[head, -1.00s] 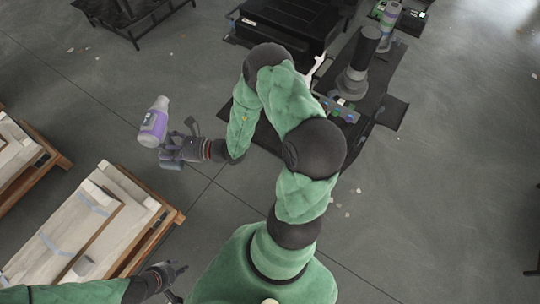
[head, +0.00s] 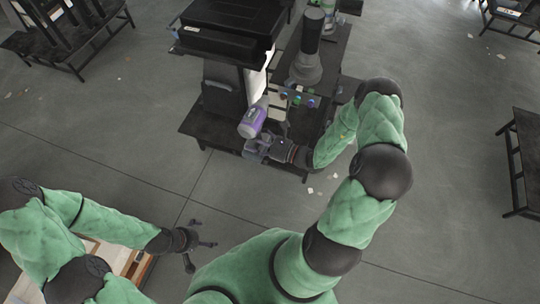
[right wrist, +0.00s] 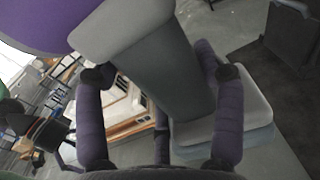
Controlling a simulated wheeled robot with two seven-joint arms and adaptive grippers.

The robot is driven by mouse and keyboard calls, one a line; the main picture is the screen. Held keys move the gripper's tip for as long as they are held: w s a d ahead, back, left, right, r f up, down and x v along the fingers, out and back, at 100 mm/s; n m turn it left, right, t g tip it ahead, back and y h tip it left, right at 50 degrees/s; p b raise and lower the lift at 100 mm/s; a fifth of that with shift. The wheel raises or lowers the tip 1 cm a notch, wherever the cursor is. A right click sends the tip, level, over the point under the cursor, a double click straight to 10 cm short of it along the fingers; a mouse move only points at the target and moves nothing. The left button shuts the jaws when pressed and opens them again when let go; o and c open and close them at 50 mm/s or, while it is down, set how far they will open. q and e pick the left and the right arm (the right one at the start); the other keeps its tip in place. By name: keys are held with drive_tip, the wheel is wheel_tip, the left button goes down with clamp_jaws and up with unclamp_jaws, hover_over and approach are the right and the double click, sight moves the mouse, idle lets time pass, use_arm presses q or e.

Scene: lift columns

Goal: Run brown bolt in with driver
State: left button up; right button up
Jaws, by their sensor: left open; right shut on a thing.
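The driver (head: 253,120), purple and pale grey, is in my right gripper (head: 257,146), which is shut on it near the front edge of the dark workstation. In the right wrist view the driver's grey grip (right wrist: 165,75) lies between the fingers, with its purple body at top left. Several small coloured bolt heads, brown-orange (head: 283,95), blue and green, stand on a pale block behind the driver. The brown-orange one looks like the brown bolt, but it is too small to be sure. My left gripper (head: 203,245) is open and empty, low over the floor.
A large black machine (head: 232,18) stands behind the driver. A dark column on a grey base (head: 305,68) rises right of it. Open floor (head: 120,130) lies left of the workstation.

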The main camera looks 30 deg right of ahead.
sight(270, 137)
drive_tip(key=s+d+f+y+b, duration=0.1)
drive_tip(key=s+d+f+b, duration=0.1)
drive_tip(key=s+d+f, duration=0.3)
drive_tip(key=shift+n+g, duration=0.3)
drive_tip(key=shift+n, duration=0.1)
drive_tip(key=shift+w+d+f+b, duration=0.15)
drive_tip(key=shift+w+d+b, duration=0.1)
drive_tip(key=shift+w, duration=0.45)
drive_tip(key=shift+w+d+f+b, duration=0.1)
drive_tip(key=shift+w+d+b, duration=0.1)
drive_tip(key=shift+w, duration=0.55)
drive_tip(key=shift+w+d+f+b, duration=0.15)
drive_tip(key=shift+w+d, duration=0.1)
drive_tip(key=shift+w, duration=0.45)
drive_tip(key=shift+w+d, duration=0.5)
drive_tip(key=shift+d, duration=0.1)
drive_tip(key=shift+r, duration=0.15)
drive_tip(key=shift+w+d, duration=0.4)
drive_tip(key=shift+d, duration=0.2)
drive_tip(key=shift+w+d, duration=0.4)
drive_tip(key=shift+d, duration=0.1)
idle(2.5)
drive_tip(key=shift+a, duration=0.1)
